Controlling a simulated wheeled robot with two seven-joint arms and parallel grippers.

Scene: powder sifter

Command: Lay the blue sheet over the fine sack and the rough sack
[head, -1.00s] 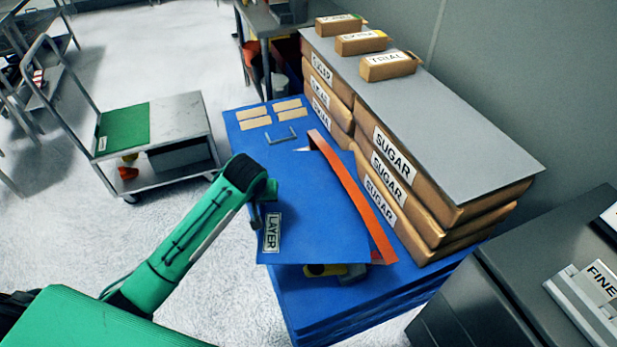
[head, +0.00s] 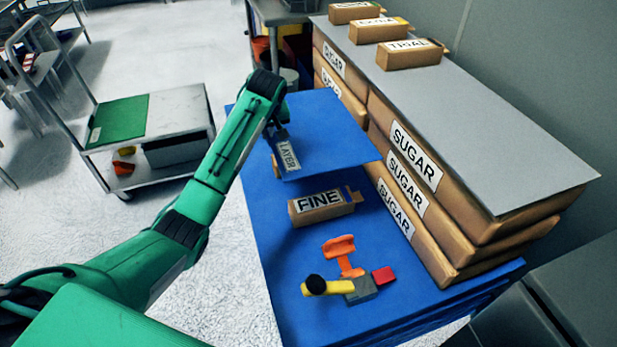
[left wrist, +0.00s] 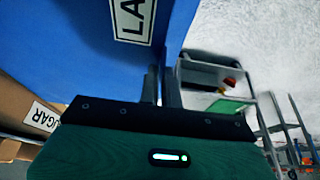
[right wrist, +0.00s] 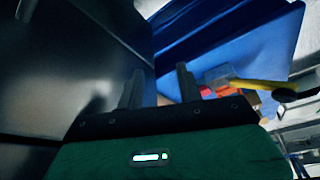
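The blue sheet (head: 325,125), with a LAYER label at its near left corner, hangs raised over the far part of the blue stack. My left gripper (head: 275,130) is shut on its left edge near the label; the sheet also fills the left of the left wrist view (left wrist: 80,50). The fine sack (head: 318,207), brown with a FINE label, lies uncovered just in front of the sheet. No label reading rough is visible; a brown bit shows under the sheet's left edge. My right gripper (right wrist: 158,88) is open and empty, seen only in its wrist view.
SUGAR sacks (head: 415,170) under a grey board (head: 470,110) flank the stack's right side, with small sacks on top. A yellow-handled tool (head: 335,288), an orange piece (head: 340,248) and a red block (head: 384,275) lie in front. A trolley (head: 180,115) stands left.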

